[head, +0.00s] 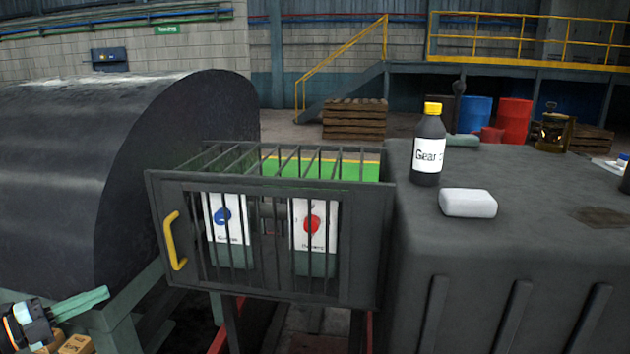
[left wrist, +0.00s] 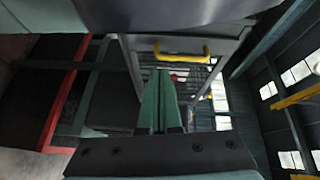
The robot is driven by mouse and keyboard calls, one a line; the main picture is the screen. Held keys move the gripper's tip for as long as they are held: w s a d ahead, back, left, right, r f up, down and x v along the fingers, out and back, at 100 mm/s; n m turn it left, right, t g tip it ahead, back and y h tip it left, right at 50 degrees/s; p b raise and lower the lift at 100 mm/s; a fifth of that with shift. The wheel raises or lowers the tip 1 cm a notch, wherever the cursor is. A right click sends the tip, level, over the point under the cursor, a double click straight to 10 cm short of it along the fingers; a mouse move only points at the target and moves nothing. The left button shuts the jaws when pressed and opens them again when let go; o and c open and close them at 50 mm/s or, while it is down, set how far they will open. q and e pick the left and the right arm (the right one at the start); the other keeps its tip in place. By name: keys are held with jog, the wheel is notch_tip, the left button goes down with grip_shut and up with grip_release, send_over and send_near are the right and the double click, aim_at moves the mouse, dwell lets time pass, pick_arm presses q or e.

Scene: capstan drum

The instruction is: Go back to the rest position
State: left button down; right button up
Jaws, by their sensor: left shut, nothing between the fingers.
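My left gripper (head: 100,296) is at the lower left of the head view, its green fingers together and empty. In the left wrist view the two green fingers (left wrist: 159,78) lie side by side with nothing between them. The gripper is apart from the barred cage (head: 265,295), to the left of and below its yellow handle (head: 172,241). The handle also shows beyond the fingertips in the left wrist view (left wrist: 182,57). The cage front looks closed. My right gripper is not in view.
A large dark drum (head: 130,150) stands at the left, above my left gripper. A dark block (head: 500,250) at the right bears a bottle (head: 428,150) with a yellow cap and a pale bar (head: 467,203). Two labelled cards (head: 313,225) show behind the cage bars.

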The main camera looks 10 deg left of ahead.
pick_arm(q)
jog(key=s+d+f+n+g+y, duration=0.1)
jog(key=s+d+f+n, duration=0.3)
jog(key=f, duration=0.4)
jog(key=s+d+f+n+y, duration=0.2)
jog(key=d+f+n, duration=0.1)
jog(key=d+f, duration=0.4)
jog(key=s+d+f+n+g+y, duration=0.1)
jog(key=s+d+f+n, duration=0.25)
jog(key=f, duration=0.55)
jog(key=s+d+f+n+g, duration=0.1)
jog(key=s+d+f+n, duration=0.1)
jog(key=d, duration=0.5)
jog(key=s+d+f+n+g+y+p, duration=0.1)
jog(key=s+d+f+n, duration=0.1)
jog(key=s+d+n, duration=0.2)
jog(key=s+d+f+n+g, duration=0.2)
jog(key=s+d+n, duration=0.1)
jog(key=d, duration=0.7)
jog(key=shift+s+n+y, duration=0.3)
jog(key=shift+n+y, duration=0.05)
jog(key=shift+y, duration=0.05)
